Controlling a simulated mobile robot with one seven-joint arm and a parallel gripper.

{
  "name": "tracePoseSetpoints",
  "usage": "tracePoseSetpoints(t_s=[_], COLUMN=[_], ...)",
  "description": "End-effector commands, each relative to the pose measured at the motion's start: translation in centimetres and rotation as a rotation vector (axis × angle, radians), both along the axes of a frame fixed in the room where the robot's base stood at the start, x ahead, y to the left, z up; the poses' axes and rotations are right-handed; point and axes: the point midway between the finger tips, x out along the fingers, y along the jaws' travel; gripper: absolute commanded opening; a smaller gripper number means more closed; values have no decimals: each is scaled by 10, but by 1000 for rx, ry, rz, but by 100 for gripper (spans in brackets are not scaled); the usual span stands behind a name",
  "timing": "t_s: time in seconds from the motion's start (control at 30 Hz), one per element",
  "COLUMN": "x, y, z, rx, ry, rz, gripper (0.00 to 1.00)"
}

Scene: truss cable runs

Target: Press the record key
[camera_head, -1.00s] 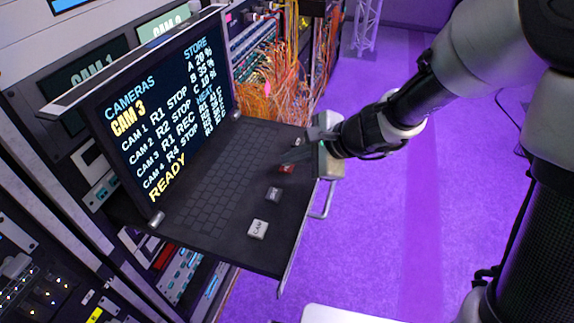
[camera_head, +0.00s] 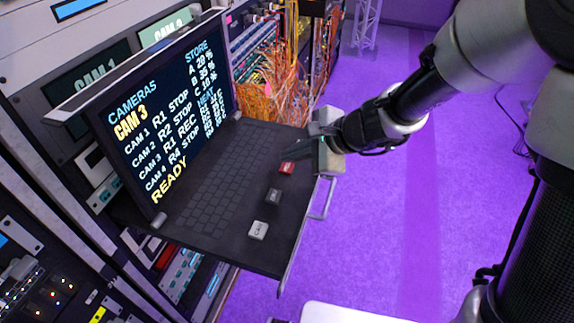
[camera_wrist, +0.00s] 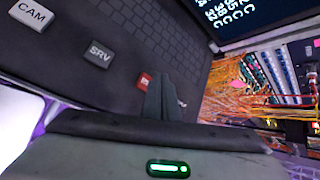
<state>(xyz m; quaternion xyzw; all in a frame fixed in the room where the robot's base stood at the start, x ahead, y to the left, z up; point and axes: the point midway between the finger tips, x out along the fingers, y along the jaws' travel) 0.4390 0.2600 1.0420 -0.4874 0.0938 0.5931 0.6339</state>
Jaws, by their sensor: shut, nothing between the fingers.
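The red key (camera_head: 287,168) is on the right part of the black keyboard drawer (camera_head: 240,245), and it also shows in the wrist view (camera_wrist: 144,80), partly hidden by my fingers. Its lettering is too small to read. My gripper (camera_head: 285,148) is shut and empty, with its fingertips beside the red key on its far side. In the wrist view the closed fingers (camera_wrist: 161,98) overlap the key's right side. I cannot tell whether they touch anything. The screen (camera_head: 165,115) reads CAM 3 and READY, with CAM 3 listed as R1 REC.
A grey SRV key (camera_head: 274,195) and a white CAM key (camera_head: 258,230) lie nearer on the same drawer. A metal handle (camera_head: 324,198) sticks out at its right edge. Orange cables (camera_head: 275,95) hang behind. Purple floor is open to the right.

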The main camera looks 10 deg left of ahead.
Motion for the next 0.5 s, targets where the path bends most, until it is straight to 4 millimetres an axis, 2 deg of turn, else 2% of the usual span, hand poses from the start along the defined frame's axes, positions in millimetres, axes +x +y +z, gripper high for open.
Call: tracePoseSetpoints(t_s=[0.4,0.5], x=[0,0], y=[0,0], z=[44,49], rx=[0,0], ry=[-1,-1], rz=[0,0], gripper=[0,0])
